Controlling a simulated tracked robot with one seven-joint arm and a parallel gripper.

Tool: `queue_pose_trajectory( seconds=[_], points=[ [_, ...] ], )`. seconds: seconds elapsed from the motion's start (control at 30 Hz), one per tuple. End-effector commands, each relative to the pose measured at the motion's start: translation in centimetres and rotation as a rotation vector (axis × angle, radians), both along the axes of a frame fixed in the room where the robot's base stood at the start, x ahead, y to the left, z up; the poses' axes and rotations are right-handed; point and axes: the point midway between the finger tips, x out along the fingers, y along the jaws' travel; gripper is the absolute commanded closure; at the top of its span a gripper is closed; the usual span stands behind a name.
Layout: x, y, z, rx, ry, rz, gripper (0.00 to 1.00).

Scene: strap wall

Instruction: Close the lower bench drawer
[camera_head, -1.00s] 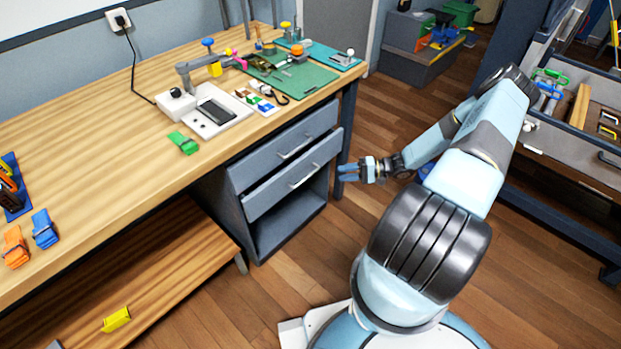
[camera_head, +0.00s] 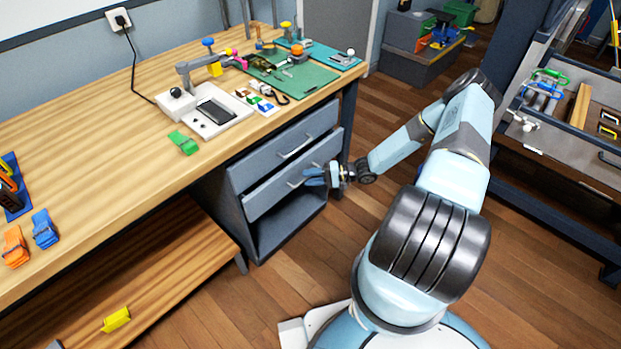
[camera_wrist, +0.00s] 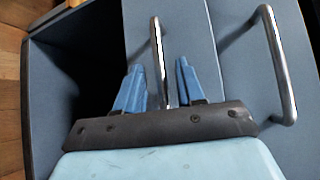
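The lower bench drawer (camera_head: 268,196) is a grey-blue front with a metal bar handle, under the worktop. It stands out a little beyond the upper drawer (camera_head: 258,162). My gripper (camera_head: 308,178) is at the lower drawer's handle. In the wrist view, the blue fingers of my gripper (camera_wrist: 161,85) are spread, one on each side of the lower handle (camera_wrist: 157,50), with gaps between fingers and bar. The upper drawer's handle (camera_wrist: 280,60) lies to the right. Whether the fingertips touch the drawer front is unclear.
An open compartment (camera_head: 290,225) lies below the lower drawer. The wooden worktop (camera_head: 110,130) above carries tools, a green mat and clips. A wooden shelf (camera_head: 150,265) is at lower left. A second bench with an open drawer (camera_head: 570,150) stands at right.

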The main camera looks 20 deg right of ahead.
Motion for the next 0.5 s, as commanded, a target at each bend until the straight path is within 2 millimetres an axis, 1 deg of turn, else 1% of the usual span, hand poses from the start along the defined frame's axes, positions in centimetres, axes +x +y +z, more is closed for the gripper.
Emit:
queue_pose_trajectory(
  seconds=[0.27,0.5],
  points=[
    [0.03,0.14,-0.01,0.0,0.0,0.0,0.62],
    [0.04,0.13,0.0,0.0,0.0,0.0,0.84]
  ],
)
